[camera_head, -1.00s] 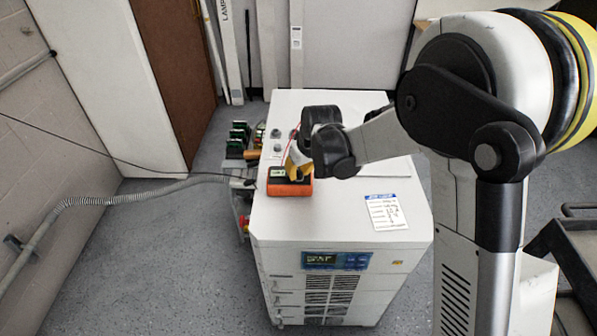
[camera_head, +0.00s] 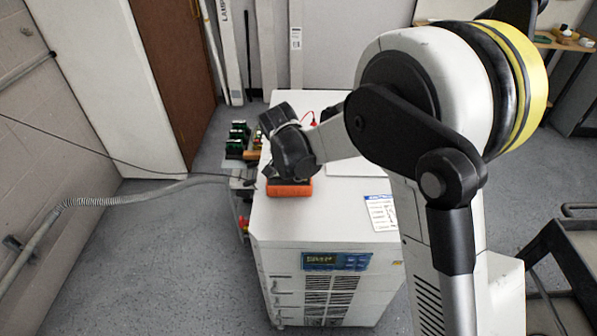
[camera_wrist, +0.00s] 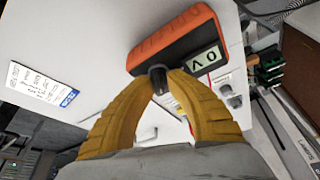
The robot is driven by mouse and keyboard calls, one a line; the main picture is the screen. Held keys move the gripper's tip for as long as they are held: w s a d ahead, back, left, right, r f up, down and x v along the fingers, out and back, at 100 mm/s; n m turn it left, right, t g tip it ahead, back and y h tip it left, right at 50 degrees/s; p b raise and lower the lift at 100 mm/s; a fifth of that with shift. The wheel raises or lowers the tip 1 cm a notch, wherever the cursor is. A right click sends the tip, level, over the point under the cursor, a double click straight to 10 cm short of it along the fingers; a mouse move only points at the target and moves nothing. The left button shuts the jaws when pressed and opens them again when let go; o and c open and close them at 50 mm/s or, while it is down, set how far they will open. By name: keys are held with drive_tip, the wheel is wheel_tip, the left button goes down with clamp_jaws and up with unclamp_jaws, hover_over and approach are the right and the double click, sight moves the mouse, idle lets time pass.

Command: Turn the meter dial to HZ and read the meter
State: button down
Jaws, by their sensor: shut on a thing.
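The orange meter (camera_head: 290,188) lies on top of the white cabinet near its left edge. In the wrist view the meter (camera_wrist: 165,38) shows its orange casing and a pale display (camera_wrist: 206,61) that seems to read "0 V", upside down. My gripper (camera_wrist: 160,78) has its yellow fingers closed together on the small dark dial (camera_wrist: 158,75) at the meter's face. The fingers cover most of the dial, so its pointer and the HZ mark are hidden. In the head view my wrist hides the fingers and the meter's top.
The white cabinet (camera_head: 330,220) has a free top to the right, with a labelled card (camera_head: 381,212) there. Green-topped parts (camera_head: 238,135) stand beyond its left edge. A red lead (camera_head: 312,119) lies behind my wrist. A grey hose (camera_head: 120,199) runs left.

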drive_tip(key=m+g+h, duration=0.1)
drive_tip(key=m, duration=0.2)
drive_tip(key=m+g, duration=0.1)
drive_tip(key=m, duration=0.3)
drive_tip(key=shift+h, duration=0.4)
idle(0.3)
drive_tip(key=c, duration=1.3)
unclamp_jaws()
drive_tip(key=v, duration=1.2)
